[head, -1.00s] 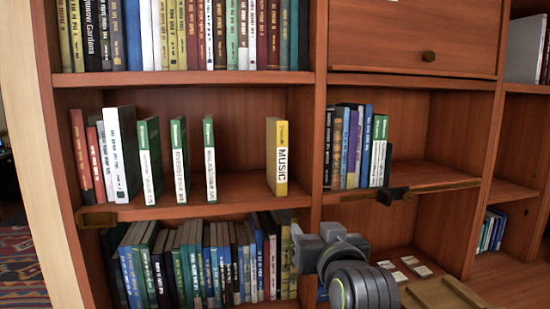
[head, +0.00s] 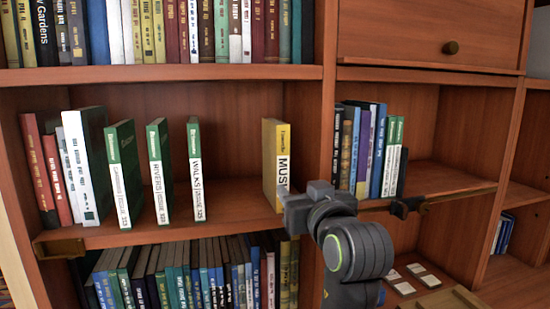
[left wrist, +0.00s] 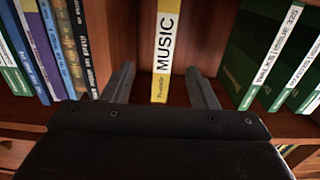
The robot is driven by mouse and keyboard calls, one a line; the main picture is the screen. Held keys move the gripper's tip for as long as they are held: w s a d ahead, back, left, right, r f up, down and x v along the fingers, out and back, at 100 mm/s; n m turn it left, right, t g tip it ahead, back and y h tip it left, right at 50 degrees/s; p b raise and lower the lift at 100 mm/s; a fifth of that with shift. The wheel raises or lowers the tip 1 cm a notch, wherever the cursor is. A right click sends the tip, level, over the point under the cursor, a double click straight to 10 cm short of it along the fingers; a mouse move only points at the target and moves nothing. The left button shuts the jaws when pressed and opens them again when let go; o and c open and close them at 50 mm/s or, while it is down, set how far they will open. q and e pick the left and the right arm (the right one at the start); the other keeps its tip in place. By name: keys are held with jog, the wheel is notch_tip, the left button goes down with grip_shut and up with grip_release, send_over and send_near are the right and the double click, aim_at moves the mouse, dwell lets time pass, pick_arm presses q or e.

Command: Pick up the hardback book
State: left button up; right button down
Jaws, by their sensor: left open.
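A yellow hardback book (head: 277,157) with "MUSIC" on its white spine label stands upright and alone on the middle shelf (head: 235,222), near the upright divider. My left gripper (head: 287,197) is in front of its lower spine in the head view and hides part of it. In the left wrist view the open fingers (left wrist: 161,88) lie on either side of the yellow spine (left wrist: 164,40), with a gap on both sides. I cannot tell how far the fingertips reach past the spine. My right gripper is not in view.
Spaced green books (head: 195,170) stand left of the yellow book. A row of blue, purple and green books (head: 377,150) stands right of the divider (head: 329,120). A dark fitting (head: 404,207) sits at that shelf's front edge. Packed books (head: 200,280) fill the shelf below.

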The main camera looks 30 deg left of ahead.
aim_at(285, 175)
pick_arm(q)
jog(key=p+x, duration=0.3)
jog(key=x, duration=0.6)
jog(key=shift+a+f, duration=0.1)
jog(key=shift+a, duration=0.05)
jog(key=shift+w+a+p, duration=0.3)
jog(key=shift+a+p, duration=0.05)
jog(key=shift+p, duration=0.1)
jog(key=p+x, duration=0.2)
jog(key=x, duration=0.2)
jog(key=shift+s+a, duration=0.2)
jog(key=shift+w+a, duration=0.15)
jog(key=shift+c, duration=0.7)
jog(key=c, duration=1)
grip_shut()
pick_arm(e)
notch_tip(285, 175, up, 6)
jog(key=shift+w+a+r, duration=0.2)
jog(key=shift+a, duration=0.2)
